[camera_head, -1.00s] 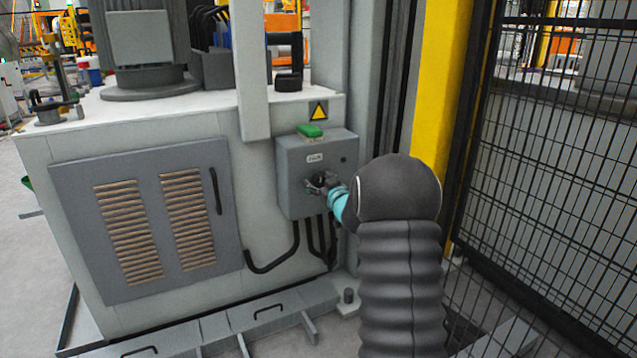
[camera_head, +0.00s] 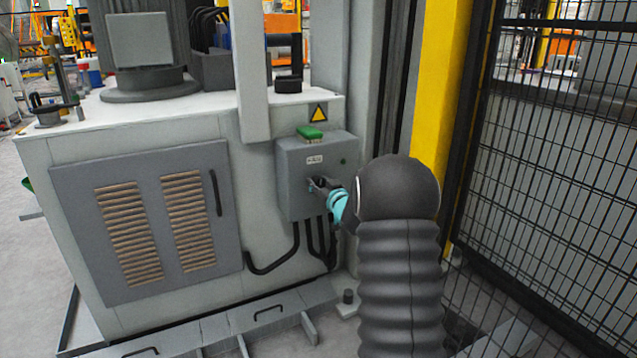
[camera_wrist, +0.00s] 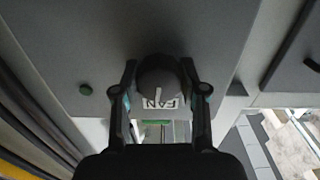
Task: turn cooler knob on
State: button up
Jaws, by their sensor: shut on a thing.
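The grey control box (camera_head: 296,205) is mounted on the side of the cooler cabinet, with a white label (camera_head: 314,160) on its front. The label reads "FAN" in the wrist view (camera_wrist: 173,103). The black round knob (camera_wrist: 160,72) is between the two fingers of my gripper (camera_wrist: 160,88), which is shut on it; a white mark shows on the knob. In the head view my gripper (camera_head: 320,186) is at the box front and hides most of the knob.
Black cables (camera_head: 272,264) hang under the box. A yellow post (camera_head: 440,110) and black mesh fence (camera_head: 560,190) stand close on the right.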

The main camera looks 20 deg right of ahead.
jog(key=m+p, duration=0.2)
jog(key=m, duration=0.2)
jog(key=shift+r, duration=0.15)
jog(key=m+p, duration=0.3)
jog(key=m, duration=0.1)
jog(key=shift+m, duration=0.4)
jog(key=m+p, duration=0.2)
jog(key=m, duration=0.2)
jog(key=shift+d, duration=0.1)
jog(key=shift+m+p, duration=0.9)
jog(key=shift+m, duration=0.7)
jog(key=o, duration=1.1)
jog(key=shift+o, duration=0.2)
jog(key=shift+f, duration=0.2)
